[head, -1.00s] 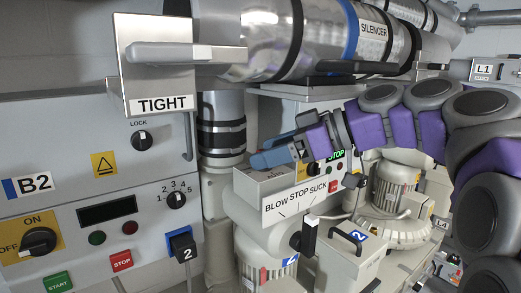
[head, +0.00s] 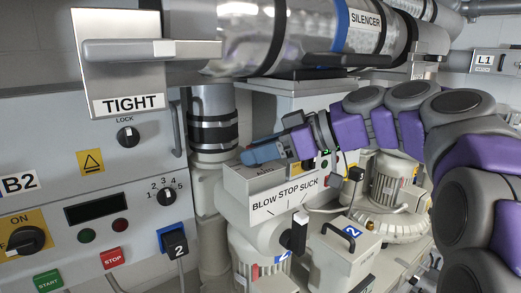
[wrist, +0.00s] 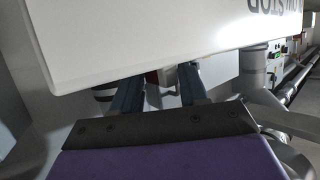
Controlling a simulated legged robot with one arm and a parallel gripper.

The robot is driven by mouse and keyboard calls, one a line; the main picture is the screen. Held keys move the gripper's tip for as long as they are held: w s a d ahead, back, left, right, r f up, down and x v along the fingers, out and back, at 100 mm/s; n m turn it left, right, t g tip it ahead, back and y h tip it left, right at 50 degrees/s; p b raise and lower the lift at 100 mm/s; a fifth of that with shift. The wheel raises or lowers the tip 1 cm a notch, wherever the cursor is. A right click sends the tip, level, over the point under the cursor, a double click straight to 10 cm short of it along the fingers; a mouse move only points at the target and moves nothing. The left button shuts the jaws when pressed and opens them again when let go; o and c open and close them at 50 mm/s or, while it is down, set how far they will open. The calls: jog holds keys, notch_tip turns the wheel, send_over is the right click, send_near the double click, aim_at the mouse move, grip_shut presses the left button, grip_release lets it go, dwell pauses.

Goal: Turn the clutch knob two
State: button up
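No knob in view bears the word clutch, so I cannot tell which one is clutch knob two. A blue "2" tag (head: 352,232) marks the pale box by the black handle. My gripper (head: 248,156) with blue fingers reaches left, just above or beside the BLOW STOP SUCK box (head: 240,184). In the wrist view my gripper (wrist: 158,82) has its fingers apart with nothing seen gripped; a white panel edge covers their tips.
The B2 control panel (head: 45,140) with several knobs and buttons stands at left. The TIGHT plate (head: 92,50) and silencer pipe (head: 270,40) hang above. A motor (head: 392,180) stands behind my arm. Room around my gripper is tight.

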jog(key=shift+d, duration=0.15)
jog(key=c, duration=0.4)
jog(key=shift+r+n+g+b, duration=0.2)
jog(key=shift+n+g+b, duration=0.3)
jog(key=shift+b, duration=0.65)
jog(key=shift+o, duration=0.2)
jog(key=shift+w+n+g+y+b, duration=0.1)
jog(key=shift+n+g+y+b, duration=0.2)
jog(key=shift+n+g+b, duration=0.3)
jog(key=shift+o, duration=0.2)
jog(key=shift+w+d+r+n+g+p, duration=0.15)
jog(key=shift+n+g+p, duration=0.25)
jog(key=shift+g+p, duration=0.45)
jog(key=shift+n+p, duration=0.3)
jog(key=shift+p, duration=0.65)
jog(key=shift+g+p, duration=0.35)
jog(key=shift+p, duration=0.15)
jog(key=shift+f+n+p, duration=0.2)
jog(key=shift+n+p, duration=0.1)
jog(key=shift+p, duration=0.3)
